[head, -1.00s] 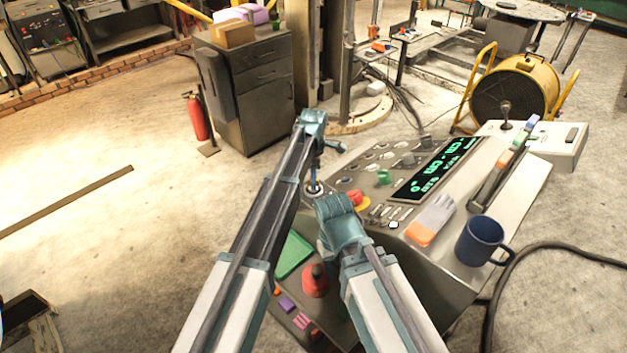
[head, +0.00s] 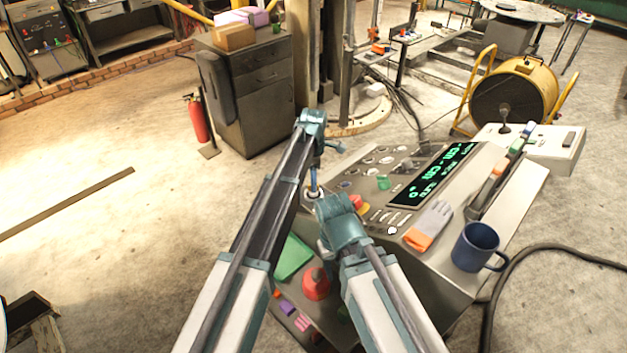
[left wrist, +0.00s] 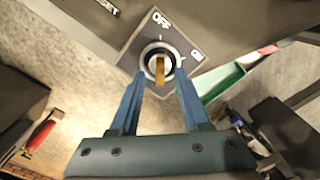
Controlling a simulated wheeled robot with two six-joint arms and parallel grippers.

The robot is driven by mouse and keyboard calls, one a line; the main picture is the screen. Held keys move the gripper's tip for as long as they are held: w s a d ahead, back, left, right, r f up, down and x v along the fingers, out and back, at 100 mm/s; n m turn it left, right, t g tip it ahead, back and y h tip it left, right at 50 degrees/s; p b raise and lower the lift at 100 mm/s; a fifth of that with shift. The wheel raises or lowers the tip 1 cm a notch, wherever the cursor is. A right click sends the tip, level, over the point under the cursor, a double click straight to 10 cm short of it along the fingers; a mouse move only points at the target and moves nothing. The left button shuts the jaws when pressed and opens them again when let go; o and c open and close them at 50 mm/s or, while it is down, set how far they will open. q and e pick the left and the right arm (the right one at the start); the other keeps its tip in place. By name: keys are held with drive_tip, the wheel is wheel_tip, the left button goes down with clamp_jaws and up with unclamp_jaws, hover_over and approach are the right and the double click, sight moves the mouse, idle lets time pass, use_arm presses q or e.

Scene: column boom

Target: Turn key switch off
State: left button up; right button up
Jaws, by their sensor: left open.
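The key switch (left wrist: 160,58) is in the left wrist view, a round metal lock on a dark square plate marked OFF and ON. A brass key (left wrist: 160,70) stands in it, in line with the OFF side rather than the ON side at the right. My left gripper (left wrist: 162,84) is open, its two blue fingers on either side of the key; I cannot tell whether they touch it. In the head view the left gripper (head: 314,180) reaches down at the console's left edge, and the key is too small to make out. My right gripper's fingers are hidden.
The console (head: 518,195) carries a red mushroom button (head: 316,284), a glove (head: 428,226), a blue mug (head: 476,247) and a green display (head: 437,176). My right arm lies over its near part, close to the left gripper. Open floor lies left.

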use_arm(q)
wheel_tip(320, 180, up, 12)
drive_tip(key=p, duration=1)
drive_tip(key=shift+f+p, duration=0.25)
drive_tip(key=shift+p, duration=0.1)
drive_tip(key=s+a+m, duration=0.8)
drive_tip(key=s+m, duration=0.1)
drive_tip(key=s, duration=0.4)
drive_tip(key=s+a+m, duration=0.9)
drive_tip(key=s, duration=0.4)
drive_tip(key=s+d+f+m+y+b, duration=0.1)
drive_tip(key=s+d+f+m+b, duration=0.3)
drive_tip(key=d+f+b, duration=0.7)
wheel_tip(320, 180, down, 3)
drive_tip(key=s+b, duration=0.1)
drive_tip(key=b, duration=0.2)
drive_tip(key=shift+s+d+f, duration=0.15)
drive_tip(key=shift+s+d, duration=0.1)
drive_tip(key=shift+s, duration=0.1)
